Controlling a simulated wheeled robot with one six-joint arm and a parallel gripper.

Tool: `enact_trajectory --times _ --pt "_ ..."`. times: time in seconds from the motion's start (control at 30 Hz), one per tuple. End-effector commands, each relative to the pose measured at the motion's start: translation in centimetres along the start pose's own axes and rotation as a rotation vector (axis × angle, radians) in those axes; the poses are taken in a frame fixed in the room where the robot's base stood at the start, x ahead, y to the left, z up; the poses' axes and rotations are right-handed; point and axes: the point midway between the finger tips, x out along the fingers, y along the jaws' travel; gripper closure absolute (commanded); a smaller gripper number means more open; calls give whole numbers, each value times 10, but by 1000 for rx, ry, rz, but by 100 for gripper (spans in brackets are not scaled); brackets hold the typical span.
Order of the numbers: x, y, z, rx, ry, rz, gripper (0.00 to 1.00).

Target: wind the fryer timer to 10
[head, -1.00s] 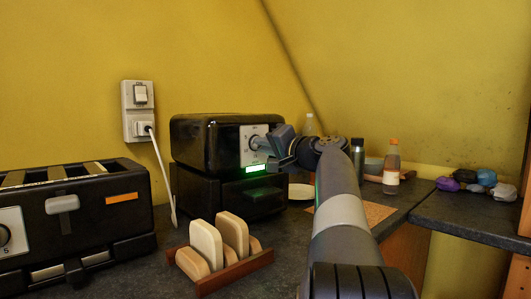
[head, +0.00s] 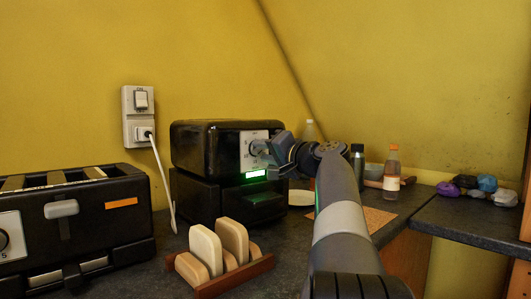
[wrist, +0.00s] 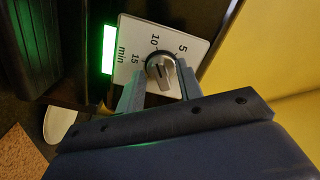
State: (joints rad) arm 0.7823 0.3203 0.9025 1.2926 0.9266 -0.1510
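The fryer (head: 205,148) is a black box on the counter, with a lit green display (head: 254,175). Its pale timer plate also shows in the wrist view (wrist: 192,38), printed 5, 10, 15 and "min". The silver timer knob (wrist: 161,72) sits in the plate's middle; I cannot tell clearly which mark it points to. My gripper (wrist: 161,82) is open, with one grey finger on each side of the knob's lower part and small gaps visible. In the head view my gripper (head: 268,150) is at the fryer's front and partly covers the knob (head: 256,147).
A black toaster (head: 90,215) stands at left. A wooden rack with bread slices (head: 232,240) is in front of the fryer. A wall socket (head: 138,115) with a white cable is behind.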

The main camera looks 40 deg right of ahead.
Motion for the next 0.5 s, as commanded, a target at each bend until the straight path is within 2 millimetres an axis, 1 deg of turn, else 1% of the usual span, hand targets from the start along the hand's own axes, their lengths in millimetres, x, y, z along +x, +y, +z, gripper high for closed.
enact_trajectory --times 0.17,0.27,0.37,0.5 --pt "-1 -1 0 0 1 -1 65" --pt "-9 -1 -1 -1 4 0 65" --pt "-25 -1 -1 -2 5 1 65" --pt "-55 -1 -1 -2 6 2 65"
